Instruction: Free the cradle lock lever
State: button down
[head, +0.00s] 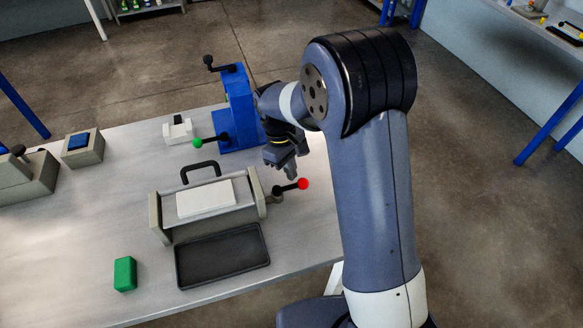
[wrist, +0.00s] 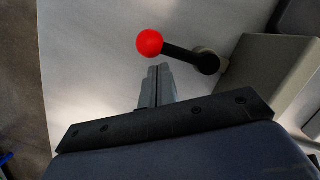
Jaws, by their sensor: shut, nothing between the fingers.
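A lever with a red ball knob (head: 303,183) and a black arm sits on the right side of a grey cradle (head: 159,221) that holds a white block (head: 206,198). The lever points to the right in the head view. In the wrist view the red knob (wrist: 150,42) is just beyond my fingertips, and its black arm runs right to a round pivot by the cradle's side (wrist: 265,75). My gripper (head: 291,177) is shut and empty beside the lever in the head view. The closed fingers (wrist: 160,68) appear close to the knob; contact cannot be told.
A blue fixture (head: 237,105) with a green-knobbed lever (head: 197,142) stands behind my gripper. A black tray (head: 222,257) lies in front of the cradle, and a green block (head: 125,273) to its left. The table's right edge is close to the lever.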

jog(key=shift+s+d, duration=0.1)
jog(key=shift+d, duration=0.05)
